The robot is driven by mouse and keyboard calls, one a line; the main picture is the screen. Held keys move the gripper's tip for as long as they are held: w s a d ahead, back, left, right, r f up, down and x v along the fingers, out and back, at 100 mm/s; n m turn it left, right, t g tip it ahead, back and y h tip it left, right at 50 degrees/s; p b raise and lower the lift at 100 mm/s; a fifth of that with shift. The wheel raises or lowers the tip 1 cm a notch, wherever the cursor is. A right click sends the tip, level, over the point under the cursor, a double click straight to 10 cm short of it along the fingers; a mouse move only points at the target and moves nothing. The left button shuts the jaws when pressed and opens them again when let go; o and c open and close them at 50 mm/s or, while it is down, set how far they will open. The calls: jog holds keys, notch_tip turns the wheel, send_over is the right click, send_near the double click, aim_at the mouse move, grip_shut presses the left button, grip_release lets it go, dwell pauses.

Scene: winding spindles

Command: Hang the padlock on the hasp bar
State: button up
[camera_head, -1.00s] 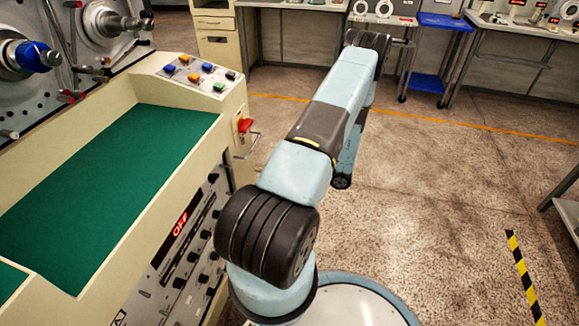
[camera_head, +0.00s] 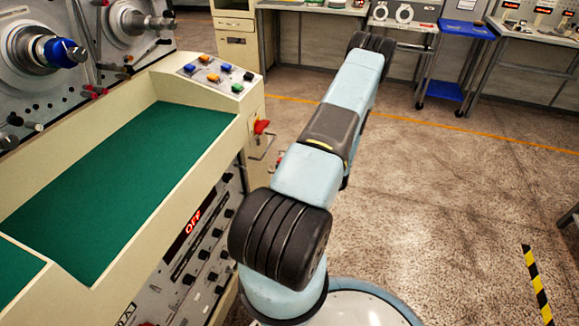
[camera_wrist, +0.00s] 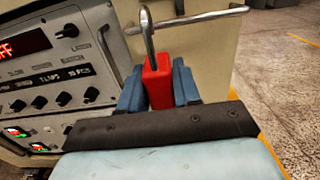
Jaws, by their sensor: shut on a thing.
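The padlock has a red body (camera_wrist: 158,84) and a grey metal shackle (camera_wrist: 147,30). It stands upright between the two blue fingers of my gripper (camera_wrist: 158,78), which is shut on it in the wrist view. The hasp bar (camera_wrist: 205,17) is a thin metal rod running right from beside the shackle. The shackle overlaps the bar's left end in the picture, and I cannot tell whether the bar passes through it. In the head view, the bar (camera_head: 264,154) shows below a red switch handle (camera_head: 261,127) on the machine's side.
The beige winding machine (camera_head: 150,75) with a green top (camera_head: 120,165) and a knob panel (camera_wrist: 65,65) stands close on the left. Workbenches and a blue cart (camera_head: 466,30) are at the back. The floor to the right is open, with a striped strip (camera_head: 537,285).

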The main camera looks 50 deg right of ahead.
jog(key=f+x, duration=0.1)
jog(key=x, duration=0.6)
jog(key=shift+w+f, duration=0.3)
dwell(0.7)
jog(key=shift+a, duration=0.1)
jog(key=o, duration=1.1)
jog(key=shift+c, duration=0.2)
jog(key=shift+s, duration=0.1)
jog(key=v, duration=1.3)
jog(key=shift+s, duration=0.2)
jog(key=shift+f, duration=0.1)
